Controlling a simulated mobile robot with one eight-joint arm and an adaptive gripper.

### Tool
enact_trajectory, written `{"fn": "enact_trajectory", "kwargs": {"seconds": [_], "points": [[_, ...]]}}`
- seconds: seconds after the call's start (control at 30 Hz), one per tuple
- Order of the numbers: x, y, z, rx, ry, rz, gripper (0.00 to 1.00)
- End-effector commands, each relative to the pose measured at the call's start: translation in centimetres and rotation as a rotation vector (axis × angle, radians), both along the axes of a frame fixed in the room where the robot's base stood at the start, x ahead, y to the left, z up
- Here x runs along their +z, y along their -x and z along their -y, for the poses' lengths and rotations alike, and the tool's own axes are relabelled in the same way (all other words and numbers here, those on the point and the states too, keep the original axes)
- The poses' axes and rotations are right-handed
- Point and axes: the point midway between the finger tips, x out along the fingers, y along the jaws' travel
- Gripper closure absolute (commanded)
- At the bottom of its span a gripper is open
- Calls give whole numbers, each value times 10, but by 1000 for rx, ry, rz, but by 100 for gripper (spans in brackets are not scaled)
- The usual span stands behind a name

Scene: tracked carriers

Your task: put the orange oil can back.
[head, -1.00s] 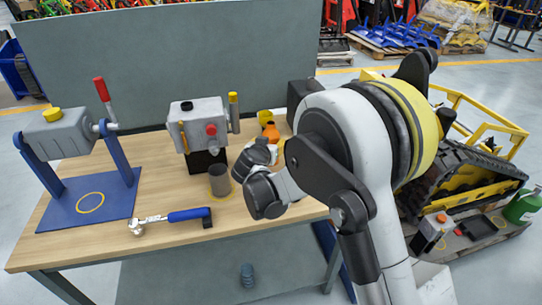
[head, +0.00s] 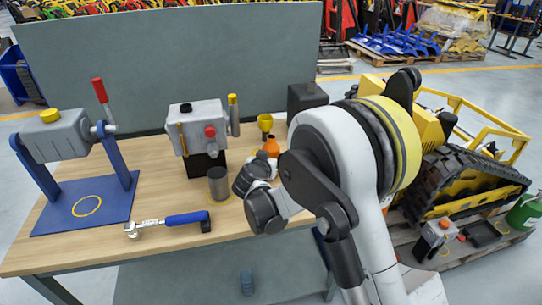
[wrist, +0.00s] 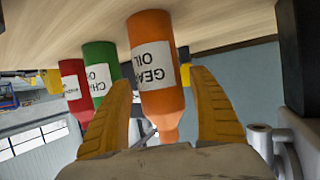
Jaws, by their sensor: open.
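The orange oil can (wrist: 152,60), labelled GEAR OIL, stands on the wooden bench top and shows upside down in the wrist view. In the head view its orange top (head: 271,147) shows at the back right of the bench, its lower part hidden by my arm. My gripper (wrist: 162,78) is open, with one yellow finger on each side of the can. I cannot tell whether either finger touches it. In the head view the fingers are hidden behind my wrist.
A green bottle (wrist: 100,62) and a red bottle (wrist: 73,82) stand beside the can. A yellow ring (head: 87,206) marks the blue stand's base. A tracked carrier (head: 470,185) stands at right.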

Motion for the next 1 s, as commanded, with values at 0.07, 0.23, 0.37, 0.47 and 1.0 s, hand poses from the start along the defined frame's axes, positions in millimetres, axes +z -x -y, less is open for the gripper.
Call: {"fn": "enact_trajectory", "kwargs": {"seconds": [0.07,0.23,0.37,0.47,1.0], "points": [[2,0,0,0,0,0,29],[13,17,-4,3,1,0,29],[25,44,-9,3,0,0,29],[34,65,-13,3,1,0,29],[50,110,-19,-1,1,-3,29]]}}
